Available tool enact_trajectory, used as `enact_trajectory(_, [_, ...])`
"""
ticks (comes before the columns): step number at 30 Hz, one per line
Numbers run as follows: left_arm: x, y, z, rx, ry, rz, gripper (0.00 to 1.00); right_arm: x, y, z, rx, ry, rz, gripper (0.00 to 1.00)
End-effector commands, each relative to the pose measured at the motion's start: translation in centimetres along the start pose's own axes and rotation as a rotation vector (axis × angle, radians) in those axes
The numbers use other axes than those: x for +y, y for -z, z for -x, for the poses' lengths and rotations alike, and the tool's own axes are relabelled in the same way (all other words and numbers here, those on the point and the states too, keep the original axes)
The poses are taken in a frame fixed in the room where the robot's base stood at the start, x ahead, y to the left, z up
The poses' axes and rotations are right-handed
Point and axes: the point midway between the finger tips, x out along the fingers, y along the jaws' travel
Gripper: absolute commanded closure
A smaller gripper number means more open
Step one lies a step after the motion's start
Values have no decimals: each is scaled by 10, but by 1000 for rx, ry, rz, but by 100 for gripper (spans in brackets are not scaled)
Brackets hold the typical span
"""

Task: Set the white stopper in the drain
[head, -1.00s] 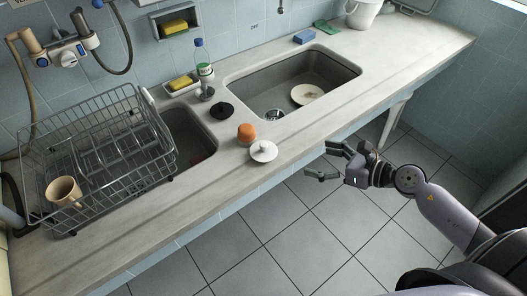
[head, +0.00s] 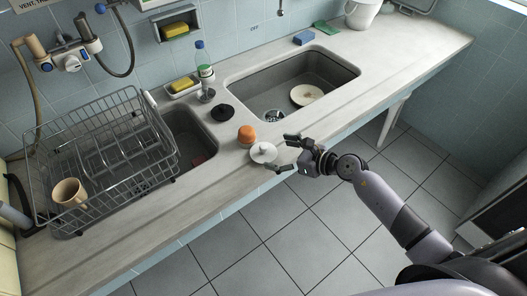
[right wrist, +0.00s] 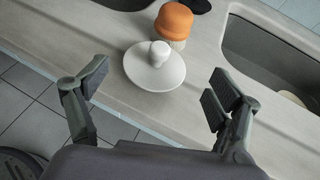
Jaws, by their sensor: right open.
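The white stopper (head: 263,152), a round disc with a knob on top, lies on the counter near its front edge. It also shows in the right wrist view (right wrist: 155,68), ahead of and between my open fingers. My right gripper (head: 284,154) is open and empty, just right of the stopper and apart from it; its fingers also show in the right wrist view (right wrist: 150,90). A drain (head: 273,116) shows in the floor of the right sink (head: 300,85). My left gripper is not in view.
An orange-topped object (head: 246,134) stands close behind the stopper, and a black stopper (head: 222,112) lies farther back. A dish rack (head: 100,155) with a mug (head: 69,193) covers part of the left sink. A plate (head: 306,95) lies in the right sink.

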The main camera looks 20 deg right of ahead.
Motion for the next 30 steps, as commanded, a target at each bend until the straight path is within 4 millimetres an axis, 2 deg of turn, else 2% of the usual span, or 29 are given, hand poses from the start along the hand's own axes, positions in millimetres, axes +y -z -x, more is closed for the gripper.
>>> enact_trajectory(9, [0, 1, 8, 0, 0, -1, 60, 3, 3, -43, -2, 0, -2, 15])
enact_trajectory(18, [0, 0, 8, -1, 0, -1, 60, 3, 4, -48, 0, 0, 0, 15])
enact_trajectory(30, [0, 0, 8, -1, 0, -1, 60, 3, 4, -48, 0, 0, -1, 41])
